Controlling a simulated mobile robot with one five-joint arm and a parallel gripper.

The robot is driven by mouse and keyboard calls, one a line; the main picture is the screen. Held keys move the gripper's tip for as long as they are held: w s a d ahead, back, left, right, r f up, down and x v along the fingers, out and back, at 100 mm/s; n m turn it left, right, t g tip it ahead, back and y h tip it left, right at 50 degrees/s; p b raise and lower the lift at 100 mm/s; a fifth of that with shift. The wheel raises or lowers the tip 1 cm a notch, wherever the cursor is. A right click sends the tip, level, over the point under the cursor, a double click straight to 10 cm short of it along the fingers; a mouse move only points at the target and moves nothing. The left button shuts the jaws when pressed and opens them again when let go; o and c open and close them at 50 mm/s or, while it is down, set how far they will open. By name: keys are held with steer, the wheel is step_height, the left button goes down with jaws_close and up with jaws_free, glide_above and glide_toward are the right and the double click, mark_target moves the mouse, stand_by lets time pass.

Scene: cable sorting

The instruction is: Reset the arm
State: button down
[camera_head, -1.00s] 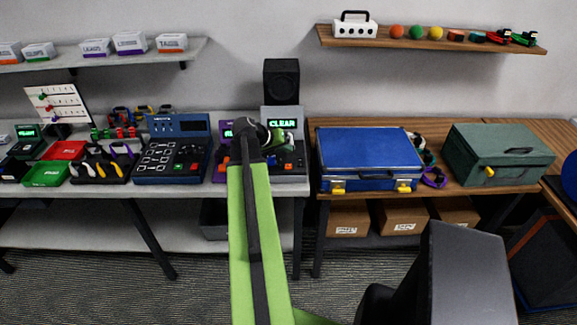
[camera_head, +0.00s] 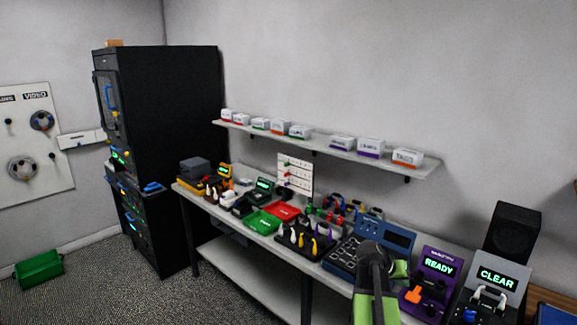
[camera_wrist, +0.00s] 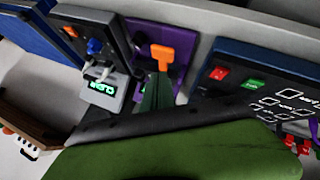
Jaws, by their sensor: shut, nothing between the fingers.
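My gripper (camera_head: 400,268) shows in the head view as a small green tip beside my dark wrist, over the front right of the bench. In the wrist view its green fingers (camera_wrist: 158,92) are closed together and empty, in front of the purple device (camera_wrist: 180,60) with an orange lever. The purple device (camera_head: 432,280) reads READY in the head view. The grey device (camera_head: 497,280) to its right reads CLEAR. My arm hides part of the blue panel device (camera_head: 385,238).
The bench (camera_head: 245,240) carries a red tray (camera_head: 283,211), a green tray (camera_head: 262,222) and several tools. A shelf (camera_head: 320,146) with labelled boxes is above. A black rack (camera_head: 165,130) stands left, with a green bin (camera_head: 38,268) on the floor. Open floor lies front left.

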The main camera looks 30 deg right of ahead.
steer(key=w+a+f+n+t+y, duration=0.15)
steer(key=w+a, duration=0.25)
steer(key=a, duration=0.5)
steer(key=w+a+f+n+y, duration=0.15)
steer(key=w+a, duration=0.35)
steer(key=a, duration=0.5)
steer(key=w+a+n+t, duration=0.15)
steer(key=w+a, duration=0.25)
steer(key=a, duration=0.5)
steer(key=s+a+f+n+g+y, duration=0.1)
steer(key=s+a+n+y, duration=0.1)
steer(key=a, duration=1)
steer(key=s+a+f+n+g+y, duration=0.1)
steer(key=s+a+f+n+y, duration=0.1)
steer(key=a, duration=1)
steer(key=shift+s+a+f+n+y, duration=0.35)
steer(key=shift+s+n+y, duration=0.4)
steer(key=shift+s+y, duration=0.2)
steer(key=shift+d, duration=0.1)
